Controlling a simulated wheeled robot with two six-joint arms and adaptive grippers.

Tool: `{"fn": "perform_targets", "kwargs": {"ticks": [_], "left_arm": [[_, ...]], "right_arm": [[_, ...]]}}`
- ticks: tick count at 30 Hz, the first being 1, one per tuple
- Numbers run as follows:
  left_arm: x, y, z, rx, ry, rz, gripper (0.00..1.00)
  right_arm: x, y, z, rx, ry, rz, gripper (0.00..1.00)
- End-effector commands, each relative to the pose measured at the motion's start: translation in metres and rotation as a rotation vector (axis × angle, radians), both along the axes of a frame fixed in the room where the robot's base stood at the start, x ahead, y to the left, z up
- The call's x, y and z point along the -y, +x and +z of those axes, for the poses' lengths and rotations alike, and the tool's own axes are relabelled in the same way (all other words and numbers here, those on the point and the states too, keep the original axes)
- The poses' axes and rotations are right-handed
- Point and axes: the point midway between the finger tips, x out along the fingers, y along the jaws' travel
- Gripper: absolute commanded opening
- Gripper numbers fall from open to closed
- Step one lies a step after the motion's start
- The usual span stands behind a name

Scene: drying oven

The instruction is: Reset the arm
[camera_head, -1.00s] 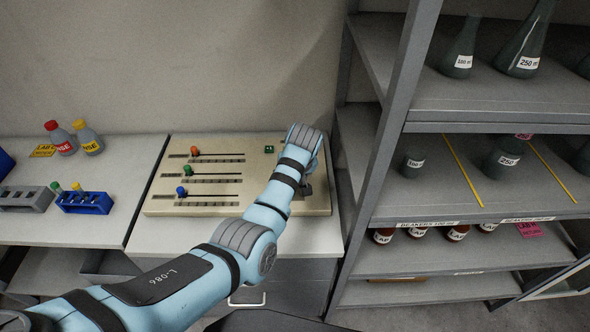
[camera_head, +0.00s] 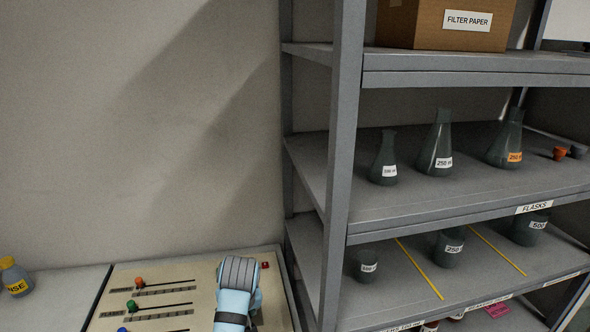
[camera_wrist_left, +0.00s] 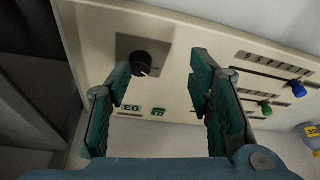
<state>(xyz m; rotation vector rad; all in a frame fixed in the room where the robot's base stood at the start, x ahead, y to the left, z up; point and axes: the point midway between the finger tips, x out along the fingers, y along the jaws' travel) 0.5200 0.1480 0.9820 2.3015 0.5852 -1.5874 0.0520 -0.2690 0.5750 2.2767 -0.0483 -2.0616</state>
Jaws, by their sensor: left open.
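My left arm (camera_head: 237,290) reaches over a beige panel (camera_head: 205,266) at the bottom of the head view, where its gripper is hidden. In the left wrist view my left gripper (camera_wrist_left: 160,80) is open and empty. Its green fingers are spread in front of the panel. A black knob (camera_wrist_left: 140,63) on a dark square plate shows between and beyond the fingertips, apart from them as far as I can tell. My right gripper is out of view.
Orange (camera_head: 140,282), green (camera_head: 131,305) and blue sliders sit on the panel's left. A yellow-capped bottle (camera_head: 14,276) stands further left. A grey shelf rack (camera_head: 343,150) with flasks (camera_head: 437,145), beakers (camera_head: 366,266) and a filter paper box (camera_head: 445,24) stands close on the right.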

Motion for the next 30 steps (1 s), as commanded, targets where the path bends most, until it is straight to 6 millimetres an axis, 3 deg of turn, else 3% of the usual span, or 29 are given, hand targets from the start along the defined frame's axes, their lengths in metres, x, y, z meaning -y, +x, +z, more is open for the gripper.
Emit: {"fn": "perform_targets", "kwargs": {"ticks": [1, 3, 6, 13, 21, 22, 30], "left_arm": [[-0.019, -0.026, -0.030, -0.020, 0.001, -0.012, 0.48], [-0.044, -0.069, -0.065, -0.034, 0.006, -0.057, 0.48], [-0.068, -0.123, -0.092, -0.043, 0.025, -0.135, 0.48], [-0.092, -0.211, -0.106, -0.057, 0.065, -0.294, 0.48], [-0.095, -0.306, -0.085, -0.072, 0.096, -0.543, 0.48], [-0.094, -0.316, -0.081, -0.073, 0.096, -0.573, 0.48], [-0.104, -0.304, -0.182, -0.124, 0.077, -0.551, 0.48]], "right_arm": [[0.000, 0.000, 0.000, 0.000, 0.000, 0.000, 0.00], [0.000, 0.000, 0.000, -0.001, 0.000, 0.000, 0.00], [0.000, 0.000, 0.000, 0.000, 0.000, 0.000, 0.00], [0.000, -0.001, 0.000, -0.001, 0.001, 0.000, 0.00], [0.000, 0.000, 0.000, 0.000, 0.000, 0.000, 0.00], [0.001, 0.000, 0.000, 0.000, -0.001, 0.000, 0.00], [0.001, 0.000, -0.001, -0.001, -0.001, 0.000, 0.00]]}}
